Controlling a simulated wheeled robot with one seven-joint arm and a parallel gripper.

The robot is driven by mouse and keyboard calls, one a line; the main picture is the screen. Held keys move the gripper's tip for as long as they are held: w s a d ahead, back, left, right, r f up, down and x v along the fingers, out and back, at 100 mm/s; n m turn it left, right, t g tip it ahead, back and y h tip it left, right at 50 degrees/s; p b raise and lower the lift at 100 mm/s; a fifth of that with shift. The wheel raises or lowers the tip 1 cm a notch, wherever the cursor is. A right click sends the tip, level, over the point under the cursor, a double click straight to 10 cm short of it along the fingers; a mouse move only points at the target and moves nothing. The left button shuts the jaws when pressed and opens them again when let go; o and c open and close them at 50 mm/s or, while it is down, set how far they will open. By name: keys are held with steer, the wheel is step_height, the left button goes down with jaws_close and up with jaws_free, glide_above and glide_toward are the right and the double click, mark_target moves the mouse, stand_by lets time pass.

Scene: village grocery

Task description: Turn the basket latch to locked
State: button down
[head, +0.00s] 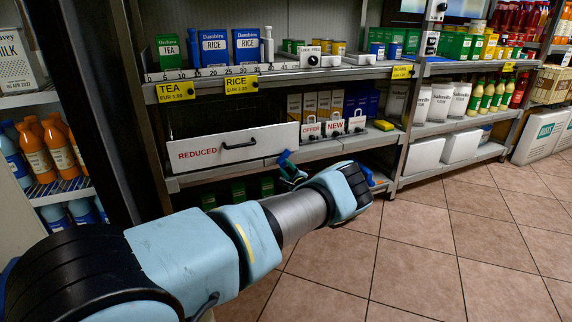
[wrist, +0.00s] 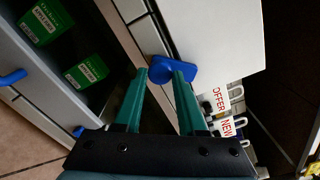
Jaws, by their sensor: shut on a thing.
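A blue knob on a flat blue plate (wrist: 186,70) sits at the edge of a white panel in the wrist view. The same blue piece (head: 285,156) shows in the head view, just below the right end of the white panel marked REDUCED (head: 225,149). My gripper (wrist: 160,74) has its green fingertips on either side of the knob and is shut on it. My wrist partly hides the fingers in the head view. A small white box marked LOCK FREE (head: 309,49), with a black knob, sits on the upper shelf, apart from my gripper.
OFFER (head: 311,131) and NEW (head: 334,127) tags hang close right of the REDUCED panel. Green boxes (wrist: 45,22) stand on the low shelf near my fingers. Shelf edges lie close to the arm. The tiled floor (head: 430,250) to the right is clear.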

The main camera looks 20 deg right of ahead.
steer(key=n+p, duration=0.3)
steer(key=n, duration=0.1)
steer(key=shift+r, duration=0.1)
steer(key=shift+n+p, duration=0.85)
steer(key=shift+n, duration=1.05)
steer(key=c, duration=0.5)
jaws_free()
steer(key=shift+s, duration=0.1)
steer(key=shift+s+d, duration=0.15)
steer(key=shift+s, duration=0.15)
steer(key=s+d+p, duration=0.1)
steer(key=s+p, duration=0.2)
steer(key=s, duration=0.7)
